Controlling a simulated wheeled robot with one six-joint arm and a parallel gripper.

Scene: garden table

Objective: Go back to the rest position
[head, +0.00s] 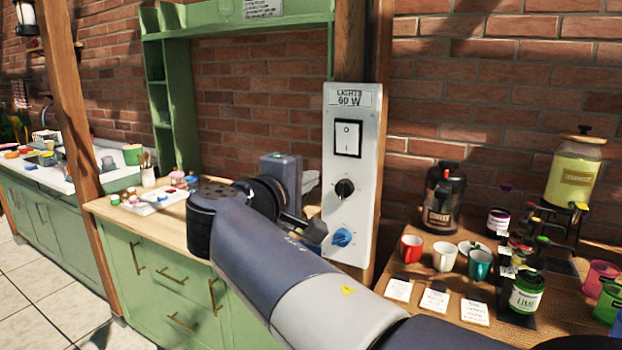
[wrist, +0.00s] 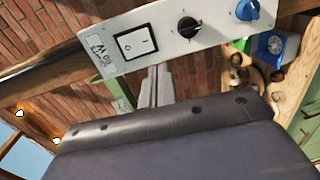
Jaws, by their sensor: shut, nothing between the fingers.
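My gripper (head: 312,181) is raised above the green cabinet's wooden top, just left of the white light panel in the head view. In the wrist view its grey fingers (wrist: 155,86) are together with nothing between them. My arm crosses the lower middle of the head view. The light panel (head: 337,262) is fixed to a wooden post and carries a rocker switch (head: 348,138), a black knob (head: 344,188) and a blue knob (head: 342,237). The panel (wrist: 157,38) also shows in the wrist view. I cannot tell how far the fingers are from it.
A wooden table (head: 398,334) at the right holds a coffee urn (head: 444,200), several mugs, cards, a yellow drink dispenser (head: 575,172) and jars. The green cabinet (head: 150,280) at the left bears a tray of small items (head: 158,200). A brick wall stands behind.

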